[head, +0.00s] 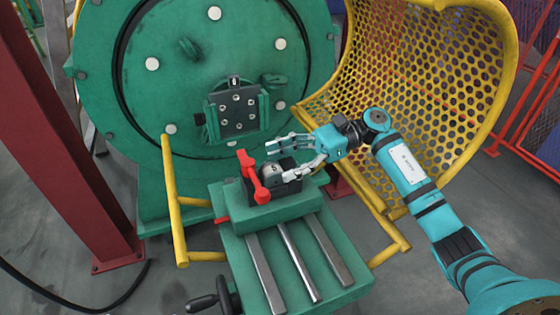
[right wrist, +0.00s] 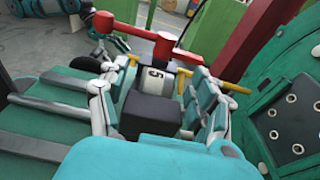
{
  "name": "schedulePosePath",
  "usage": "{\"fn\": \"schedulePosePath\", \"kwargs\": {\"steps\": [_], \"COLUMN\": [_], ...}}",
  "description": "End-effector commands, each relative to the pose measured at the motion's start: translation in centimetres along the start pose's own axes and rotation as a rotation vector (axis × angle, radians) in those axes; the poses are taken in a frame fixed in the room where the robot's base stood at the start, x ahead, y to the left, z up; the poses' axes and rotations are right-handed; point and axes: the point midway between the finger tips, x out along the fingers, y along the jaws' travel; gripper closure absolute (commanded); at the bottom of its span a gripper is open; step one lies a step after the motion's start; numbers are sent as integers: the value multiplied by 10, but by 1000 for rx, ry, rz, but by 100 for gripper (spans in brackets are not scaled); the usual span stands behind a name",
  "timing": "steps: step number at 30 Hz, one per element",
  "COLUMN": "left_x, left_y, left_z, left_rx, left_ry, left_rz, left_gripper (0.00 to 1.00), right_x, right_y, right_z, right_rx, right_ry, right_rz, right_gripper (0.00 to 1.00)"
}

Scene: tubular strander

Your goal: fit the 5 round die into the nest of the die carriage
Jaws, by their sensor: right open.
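The die carriage (head: 240,215) is a green block on steel rails, with a black nest block (head: 288,187) and a red clamp handle (head: 259,180) on top. The 5 round die (head: 271,173) is a grey cylinder at the nest block, partly hidden by the red handle. In the right wrist view the die (right wrist: 153,78) shows its "5" label and stands at the black block; how deep it sits I cannot tell. My right gripper (head: 277,160) is open, its fingers on either side of the die with visible gaps in the right wrist view. My left gripper does not show in the head view.
The big green disc (head: 170,95) with a dark bolted plate (head: 238,112) stands just behind the carriage. A yellow mesh guard (head: 425,70) is at right. Yellow bars (head: 175,215) flank the carriage. A red column (head: 75,150) stands at left.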

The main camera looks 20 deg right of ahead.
Motion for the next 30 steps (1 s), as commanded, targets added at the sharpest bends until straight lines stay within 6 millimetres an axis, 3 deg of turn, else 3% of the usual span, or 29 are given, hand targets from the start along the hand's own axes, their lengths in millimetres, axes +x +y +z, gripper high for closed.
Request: {"fn": "schedulePosePath", "kwargs": {"steps": [6,12,30], "left_x": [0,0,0], "left_y": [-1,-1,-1], "left_z": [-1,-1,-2], "left_rx": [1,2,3], "left_ry": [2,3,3], "left_rz": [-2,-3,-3], "left_gripper": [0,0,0], "right_x": [-39,-60,-62], "right_y": [-1,-1,-1], "right_z": [0,0,1], "right_rx": [1,1,0], "right_ry": [0,-1,-2], "right_rz": [-5,-3,-2], "right_gripper": [35,35,35]}}
